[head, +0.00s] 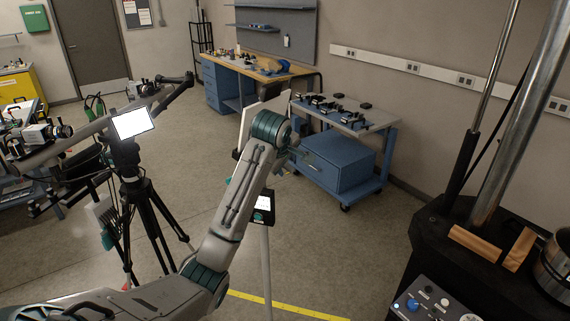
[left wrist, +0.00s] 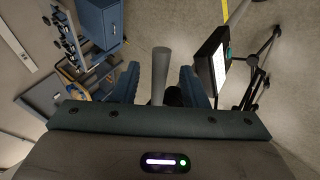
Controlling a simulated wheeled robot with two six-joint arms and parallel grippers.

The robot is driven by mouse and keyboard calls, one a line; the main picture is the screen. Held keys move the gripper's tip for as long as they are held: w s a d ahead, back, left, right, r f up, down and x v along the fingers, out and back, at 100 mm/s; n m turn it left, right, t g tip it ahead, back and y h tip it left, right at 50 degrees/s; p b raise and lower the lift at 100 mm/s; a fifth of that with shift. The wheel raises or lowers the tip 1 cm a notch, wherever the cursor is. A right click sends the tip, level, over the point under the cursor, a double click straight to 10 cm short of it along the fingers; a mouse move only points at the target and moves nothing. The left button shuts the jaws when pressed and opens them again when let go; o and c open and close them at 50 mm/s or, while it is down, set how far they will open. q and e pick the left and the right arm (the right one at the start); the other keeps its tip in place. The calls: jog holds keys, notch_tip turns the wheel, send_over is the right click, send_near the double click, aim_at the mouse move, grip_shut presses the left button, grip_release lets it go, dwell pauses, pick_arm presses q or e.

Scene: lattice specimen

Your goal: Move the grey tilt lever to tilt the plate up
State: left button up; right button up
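The grey tilt lever (left wrist: 160,72) is a plain rod in the left wrist view. It stands between the two blue fingers of my left gripper (left wrist: 160,86), with a gap on each side, so the gripper is open around it. The lever's lower end is hidden by the gripper body. A white plate (head: 250,118) shows behind the wrist, steeply tilted and partly hidden. My right gripper is not in view.
A blue cart (head: 340,163) is behind. A black machine (head: 440,240) with steel columns fills the right. Floor between is clear.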

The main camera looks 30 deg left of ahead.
pick_arm(q)
jog(key=shift+v, duration=2.85)
jog(key=shift+w+a+r, duration=0.1)
